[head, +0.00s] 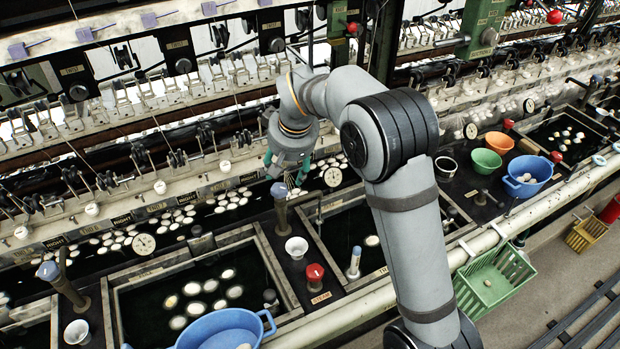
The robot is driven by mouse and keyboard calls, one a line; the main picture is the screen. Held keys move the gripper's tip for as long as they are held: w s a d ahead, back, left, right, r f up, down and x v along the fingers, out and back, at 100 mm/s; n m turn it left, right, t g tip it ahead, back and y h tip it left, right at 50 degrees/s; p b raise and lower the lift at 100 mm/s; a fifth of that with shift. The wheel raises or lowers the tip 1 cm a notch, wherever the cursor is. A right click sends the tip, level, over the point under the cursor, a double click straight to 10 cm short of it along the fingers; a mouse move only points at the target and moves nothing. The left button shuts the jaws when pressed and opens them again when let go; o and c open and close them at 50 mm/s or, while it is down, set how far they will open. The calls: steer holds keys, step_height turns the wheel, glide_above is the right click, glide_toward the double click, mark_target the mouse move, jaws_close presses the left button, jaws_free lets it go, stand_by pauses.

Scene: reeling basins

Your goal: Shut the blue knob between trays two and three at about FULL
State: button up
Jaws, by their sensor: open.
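A blue knob (279,189) tops a grey upright post on the dark strip between two water-filled trays, the left tray (262,240) and the right tray (310,238). My gripper (287,172) points down just above this knob, with its jaws open and empty. I cannot tell whether a fingertip touches the knob. A pressure-type dial (333,177) sits just right of the gripper. Any FULL marking is too small to read. Another blue knob (48,271) tops a tilted post at the far left.
A red knob (315,272) and a white cup (296,247) stand on the strip in front of the post. A blue basin (215,330) sits at the front. My arm hides part of the right tray. Reeling machinery runs behind.

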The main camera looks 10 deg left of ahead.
mark_target(279, 187)
steer(key=p+x, duration=0.1)
steer(key=x, duration=0.5)
steer(key=a+p+x, duration=0.1)
steer(key=x, duration=0.2)
steer(key=shift+s+p, duration=0.3)
steer(key=shift+s, duration=0.05)
steer(key=shift+w+f, duration=0.25)
steer(key=shift+f, duration=0.3)
steer(key=shift+c, duration=1.2)
steer(key=shift+r, duration=0.15)
steer(key=c, duration=0.7)
steer(key=shift+a, duration=0.1)
steer(key=shift+c, duration=0.7)
